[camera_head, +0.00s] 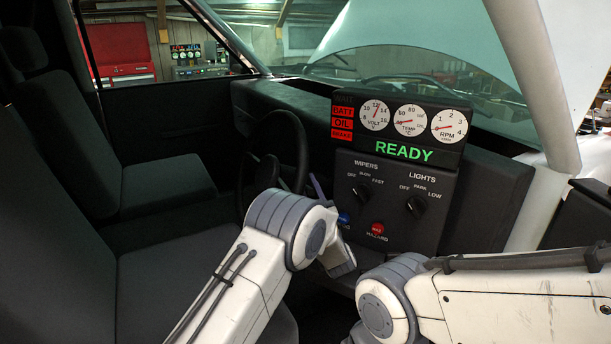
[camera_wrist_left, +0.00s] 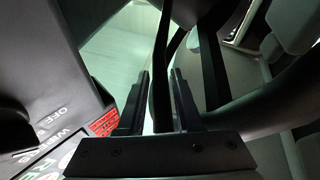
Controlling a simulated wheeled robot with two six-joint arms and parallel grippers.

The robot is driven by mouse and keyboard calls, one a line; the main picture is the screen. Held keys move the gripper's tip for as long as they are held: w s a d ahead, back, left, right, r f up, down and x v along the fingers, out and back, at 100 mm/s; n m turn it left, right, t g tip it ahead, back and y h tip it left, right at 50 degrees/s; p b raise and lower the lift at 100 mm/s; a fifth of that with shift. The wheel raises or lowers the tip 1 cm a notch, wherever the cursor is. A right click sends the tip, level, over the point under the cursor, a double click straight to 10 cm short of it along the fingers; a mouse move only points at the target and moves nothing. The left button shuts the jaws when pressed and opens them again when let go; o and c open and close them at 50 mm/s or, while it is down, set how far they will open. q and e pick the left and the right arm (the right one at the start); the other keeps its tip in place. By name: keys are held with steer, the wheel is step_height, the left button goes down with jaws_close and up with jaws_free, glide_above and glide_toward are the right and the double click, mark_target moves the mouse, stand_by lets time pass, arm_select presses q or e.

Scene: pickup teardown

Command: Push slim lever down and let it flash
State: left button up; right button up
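In the left wrist view, my left gripper (camera_wrist_left: 161,98) points forward with its two dark fingers apart. A slim dark lever (camera_wrist_left: 161,62) runs down the picture between the fingers, with narrow gaps visible beside it; I cannot tell whether a finger touches it. The green READY display (camera_head: 404,152) is lit. My right gripper is out of view.
The dashboard panel (camera_head: 438,237) carries wiper and lights knobs, a red hazard button (camera_head: 377,229) and a blue button (camera_head: 344,217). Gauges (camera_head: 410,120) and red warning lamps (camera_head: 342,124) sit above. Seats (camera_head: 150,270) fill the left. My right arm lies low at the right.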

arm_select(q)
steer(key=shift+w+a+r, duration=0.2)
steer(key=shift+w+a, duration=0.05)
steer(key=shift+w, duration=0.2)
jaws_close()
stand_by(1.2)
